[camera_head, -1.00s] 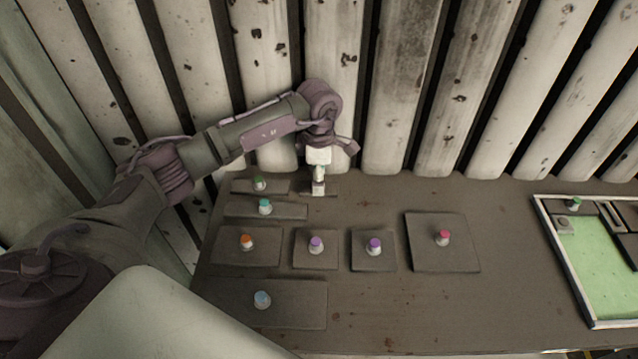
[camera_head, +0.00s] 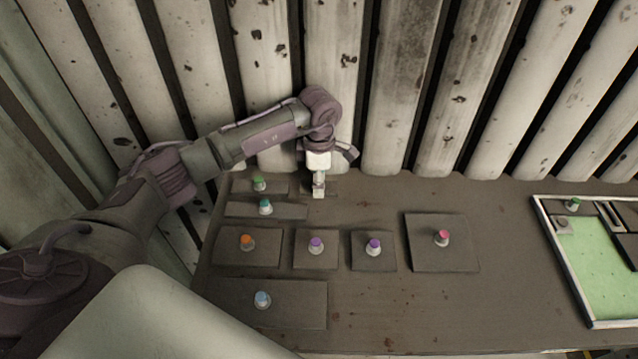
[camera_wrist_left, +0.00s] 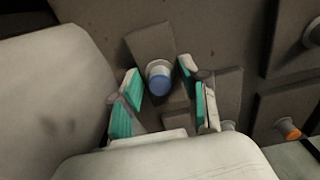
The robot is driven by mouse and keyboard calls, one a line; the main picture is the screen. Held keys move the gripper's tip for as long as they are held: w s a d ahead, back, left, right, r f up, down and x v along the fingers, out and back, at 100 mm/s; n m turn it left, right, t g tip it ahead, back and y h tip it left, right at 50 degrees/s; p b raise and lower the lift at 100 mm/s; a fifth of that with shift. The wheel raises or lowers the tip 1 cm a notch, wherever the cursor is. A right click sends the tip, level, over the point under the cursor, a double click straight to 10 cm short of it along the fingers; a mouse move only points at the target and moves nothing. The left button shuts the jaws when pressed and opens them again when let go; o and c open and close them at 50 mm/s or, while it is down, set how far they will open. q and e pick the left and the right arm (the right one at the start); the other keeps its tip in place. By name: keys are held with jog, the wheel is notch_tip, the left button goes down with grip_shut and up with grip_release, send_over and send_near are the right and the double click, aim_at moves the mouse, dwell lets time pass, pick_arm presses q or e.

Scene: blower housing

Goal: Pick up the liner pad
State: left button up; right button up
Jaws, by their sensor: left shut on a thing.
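The liner pad, which I take to be the small dark plate under my left gripper, lies at the back of the table (camera_head: 333,188). In the left wrist view the pad (camera_wrist_left: 148,42) carries a pale knob with a blue top (camera_wrist_left: 158,80). My left gripper (camera_head: 318,192) points down over this pad. In the left wrist view its teal-lined fingers (camera_wrist_left: 160,74) stand on either side of the knob, and it is shut on the pad by this knob. The gripper hides most of the knob in the head view. My right gripper is not in view.
Several other dark plates with coloured knobs lie close by, such as the green-knobbed one (camera_head: 276,187) and the teal-knobbed one (camera_head: 290,211). A ribbed wall (camera_head: 390,100) stands right behind. A green-floored tray (camera_head: 600,265) is at the right. The table's right middle is clear.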

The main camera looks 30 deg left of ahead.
pick_arm(q)
notch_tip(320, 180, up, 3)
jog(key=shift+w+r+b, duration=0.1)
jog(key=shift+r+b, duration=0.05)
jog(key=shift+b, duration=0.55)
jog(key=w+d+r, duration=0.3)
jog(key=d+r, duration=0.8)
jog(key=r, duration=0.1)
jog(key=shift+r, duration=0.2)
